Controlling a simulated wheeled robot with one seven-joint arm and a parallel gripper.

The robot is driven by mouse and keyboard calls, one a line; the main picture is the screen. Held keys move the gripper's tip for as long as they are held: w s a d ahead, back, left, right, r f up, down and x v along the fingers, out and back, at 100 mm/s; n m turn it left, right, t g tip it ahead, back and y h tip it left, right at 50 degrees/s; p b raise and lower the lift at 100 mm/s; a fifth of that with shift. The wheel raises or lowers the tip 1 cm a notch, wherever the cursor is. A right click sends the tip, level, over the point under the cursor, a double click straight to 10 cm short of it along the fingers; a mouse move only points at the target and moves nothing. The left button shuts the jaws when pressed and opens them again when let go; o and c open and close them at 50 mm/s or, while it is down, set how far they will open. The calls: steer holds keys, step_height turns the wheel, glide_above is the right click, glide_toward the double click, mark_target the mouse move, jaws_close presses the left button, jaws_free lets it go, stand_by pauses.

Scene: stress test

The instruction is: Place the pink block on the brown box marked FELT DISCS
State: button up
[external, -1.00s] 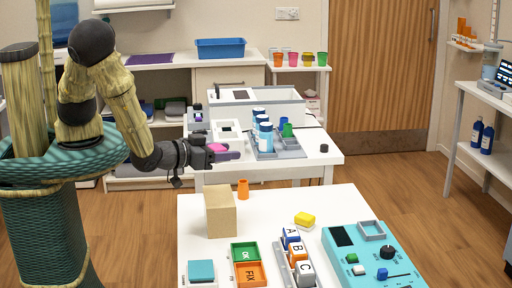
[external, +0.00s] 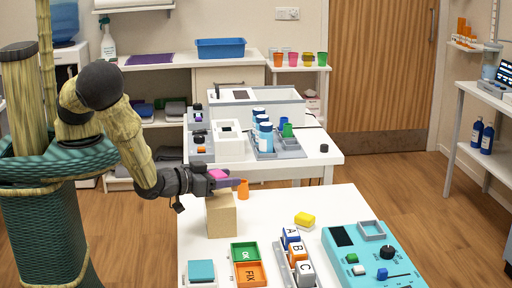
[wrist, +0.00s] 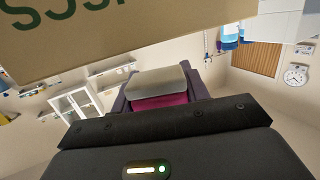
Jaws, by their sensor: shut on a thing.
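The pink block (external: 217,174) is held in my gripper (external: 229,182), which is shut on it. In the external view they appear at the top edge of the brown box (external: 221,217), overlapping it; I cannot tell whether anything touches. The box stands upright on the near white table. In the wrist view the block's pink face (wrist: 163,100) shows between the two fingers (wrist: 160,96). The brown box (wrist: 110,25) fills the upper left there, with part of its green lettering upside down. The rest of its marking is hidden.
An orange cup-like piece (external: 243,189) stands just behind the box. Some bare tabletop (external: 270,212) lies right of the box.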

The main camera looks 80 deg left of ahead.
steer(key=shift+f, duration=1.35)
steer(key=shift+f, duration=0.15)
steer(key=o, duration=1)
steer(key=shift+s+r, duration=0.1)
steer(key=shift+r, duration=0.1)
steer(key=b+v, duration=0.2)
steer(key=v, duration=0.9)
steer(key=shift+s+d, duration=0.25)
steer(key=shift+s, duration=0.1)
